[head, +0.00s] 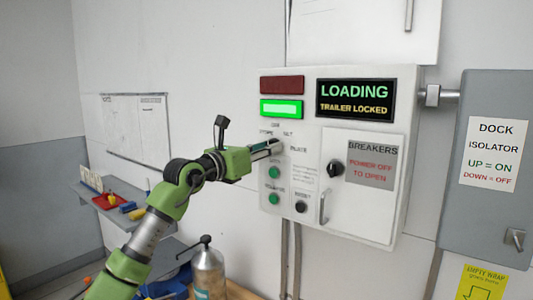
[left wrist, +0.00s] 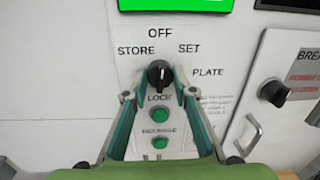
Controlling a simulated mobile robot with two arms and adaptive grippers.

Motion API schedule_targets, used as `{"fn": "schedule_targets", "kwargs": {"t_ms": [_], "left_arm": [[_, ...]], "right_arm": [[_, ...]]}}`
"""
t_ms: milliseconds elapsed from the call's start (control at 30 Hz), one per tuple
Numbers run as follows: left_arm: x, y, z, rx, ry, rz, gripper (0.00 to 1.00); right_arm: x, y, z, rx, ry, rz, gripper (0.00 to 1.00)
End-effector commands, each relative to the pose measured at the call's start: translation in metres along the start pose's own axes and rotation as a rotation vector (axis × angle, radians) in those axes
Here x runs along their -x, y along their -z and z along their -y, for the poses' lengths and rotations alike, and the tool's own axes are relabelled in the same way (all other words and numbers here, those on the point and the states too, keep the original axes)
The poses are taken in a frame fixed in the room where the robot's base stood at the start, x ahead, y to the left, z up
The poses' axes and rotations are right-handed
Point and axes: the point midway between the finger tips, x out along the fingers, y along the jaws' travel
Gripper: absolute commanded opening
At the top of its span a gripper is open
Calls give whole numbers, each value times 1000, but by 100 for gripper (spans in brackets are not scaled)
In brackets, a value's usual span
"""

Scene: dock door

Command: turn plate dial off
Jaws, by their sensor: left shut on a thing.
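The plate dial is a small black knob (left wrist: 159,73) on the white control panel, with the words STORE, OFF, SET and PLATE around its upper side. Its pale pointer mark looks close to upright, roughly toward OFF; the exact angle is hard to tell. My left gripper (left wrist: 159,88) has one finger on each side of the knob and is shut on it. In the head view my left gripper (head: 268,148) reaches the panel from the left and mostly hides the dial. My right gripper is not in view.
Below the dial are green buttons (left wrist: 159,113) and a black knob (head: 301,207). Right of it is the breakers door (head: 365,215) with its own knob and handle. The display (head: 355,98) reads LOADING, TRAILER LOCKED. A grey isolator box (head: 490,215) is at far right.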

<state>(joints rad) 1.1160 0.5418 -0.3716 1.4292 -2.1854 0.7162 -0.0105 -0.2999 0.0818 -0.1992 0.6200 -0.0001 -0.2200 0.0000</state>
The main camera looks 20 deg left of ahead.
Motion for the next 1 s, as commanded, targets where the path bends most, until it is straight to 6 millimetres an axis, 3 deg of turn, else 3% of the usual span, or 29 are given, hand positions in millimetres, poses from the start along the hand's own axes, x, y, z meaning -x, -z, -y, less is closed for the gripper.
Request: {"fn": "schedule_targets", "kwargs": {"t_ms": [300, 800, 833, 867, 900, 1000], "left_arm": [[0, -1, 0, 109, -5, 9, 4], [0, -1, 0, 126, -7, 10, 4], [0, -1, 0, 126, -7, 10, 30], [0, -1, 0, 126, -7, 10, 38], [0, -1, 0, 125, -7, 10, 42], [0, -1, 0, 125, -7, 10, 42]], "right_arm": [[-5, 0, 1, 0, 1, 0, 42], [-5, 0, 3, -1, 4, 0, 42], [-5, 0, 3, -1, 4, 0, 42], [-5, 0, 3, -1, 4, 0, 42], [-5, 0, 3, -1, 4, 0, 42], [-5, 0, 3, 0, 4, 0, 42]]}}
